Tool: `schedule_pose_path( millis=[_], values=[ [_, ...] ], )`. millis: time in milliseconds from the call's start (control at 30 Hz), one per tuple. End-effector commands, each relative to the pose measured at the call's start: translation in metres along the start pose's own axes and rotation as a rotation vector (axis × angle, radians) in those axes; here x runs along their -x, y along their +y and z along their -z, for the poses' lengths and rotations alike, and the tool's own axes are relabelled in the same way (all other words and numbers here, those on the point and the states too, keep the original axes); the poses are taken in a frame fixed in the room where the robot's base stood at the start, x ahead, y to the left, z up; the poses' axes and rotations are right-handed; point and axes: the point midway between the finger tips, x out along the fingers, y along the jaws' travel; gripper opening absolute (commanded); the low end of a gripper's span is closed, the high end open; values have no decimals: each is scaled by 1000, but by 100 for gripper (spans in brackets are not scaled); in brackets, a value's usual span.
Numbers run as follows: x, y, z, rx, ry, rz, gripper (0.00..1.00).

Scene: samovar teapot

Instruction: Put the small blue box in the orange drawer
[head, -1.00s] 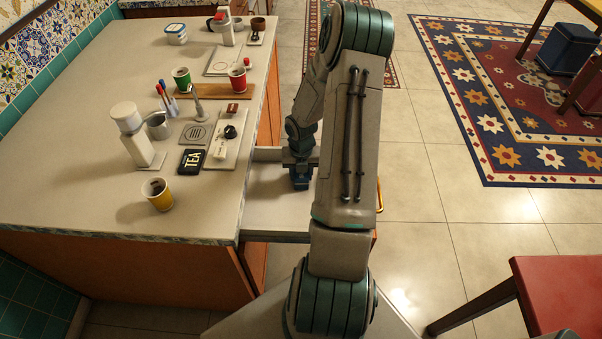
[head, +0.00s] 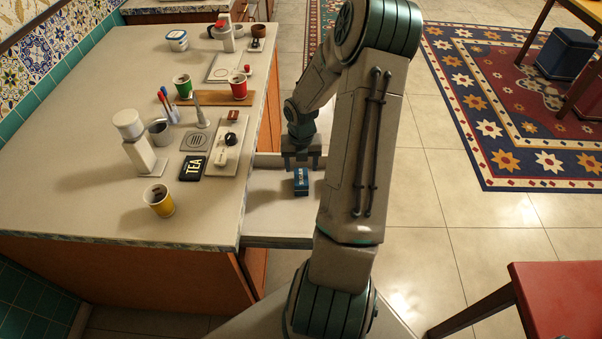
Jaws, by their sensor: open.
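The small blue box (head: 301,181) lies inside the pulled-out drawer (head: 275,216), on its pale floor. Light lettering shows on the box. The drawer sticks out from the orange-brown counter front, and my arm hides its right part and front. My gripper (head: 302,165) points down above the drawer, just behind the box in the head view. Its fingers are apart and hold nothing. The box looks clear of the fingers.
The counter top (head: 110,205) left of the drawer carries a yellow cup (head: 158,200), a black TEA packet (head: 193,167), a white dispenser (head: 137,140) and several other cups and small items. A red table (head: 560,300) stands at the lower right.

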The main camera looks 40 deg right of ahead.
Motion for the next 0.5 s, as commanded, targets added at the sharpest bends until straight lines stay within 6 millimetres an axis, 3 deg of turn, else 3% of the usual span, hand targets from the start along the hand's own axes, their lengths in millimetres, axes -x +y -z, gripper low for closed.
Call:
schedule_pose_path(
  millis=[100,367,500],
  values=[
    [24,-1,0,-1,-3,0,62],
    [48,2,2,-21,-2,6,62],
    [68,13,12,-167,-18,40,62]
  ],
)
